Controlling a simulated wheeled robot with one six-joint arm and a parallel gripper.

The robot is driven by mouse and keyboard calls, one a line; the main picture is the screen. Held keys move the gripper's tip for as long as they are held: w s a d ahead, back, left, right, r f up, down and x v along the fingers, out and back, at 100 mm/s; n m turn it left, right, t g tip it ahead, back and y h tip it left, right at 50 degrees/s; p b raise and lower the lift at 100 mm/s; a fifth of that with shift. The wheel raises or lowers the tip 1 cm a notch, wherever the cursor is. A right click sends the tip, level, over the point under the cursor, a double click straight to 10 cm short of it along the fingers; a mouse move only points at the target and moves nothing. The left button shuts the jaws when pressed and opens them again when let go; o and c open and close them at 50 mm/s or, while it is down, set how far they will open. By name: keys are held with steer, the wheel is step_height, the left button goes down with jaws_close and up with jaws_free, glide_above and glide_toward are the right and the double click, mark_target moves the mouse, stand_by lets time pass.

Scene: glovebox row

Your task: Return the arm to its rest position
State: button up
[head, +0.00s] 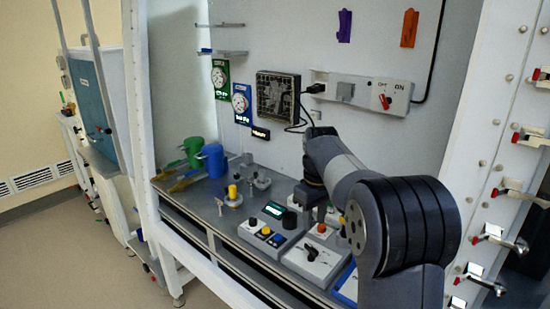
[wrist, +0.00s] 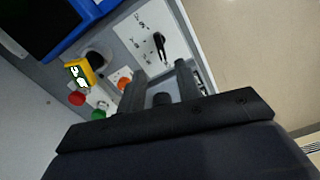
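My arm (head: 400,225) reaches from the lower right of the head view over the workbench, bent at a large dark joint. Its far end comes down above the control boxes, and my gripper is largely hidden there. In the wrist view my gripper (wrist: 163,82) has its two fingers apart, with a gap between them. A small dark round shape (wrist: 162,99) shows in the gap; I cannot tell whether it is a knob below or part of my gripper. No held object is clear.
Below are a box with a display (head: 273,212), a grey box with a black switch (head: 313,254) and a blue-edged box (head: 346,285). Green (head: 193,152) and blue (head: 213,161) mugs stand at the left. A switch panel (head: 365,92) is on the back wall. A white frame with clamps (head: 505,150) stands at right.

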mark_target(312, 248)
step_height(312, 248, down, 9)
steer(key=shift+f, duration=0.1)
steer(key=shift+m, duration=0.3)
stand_by(0.4)
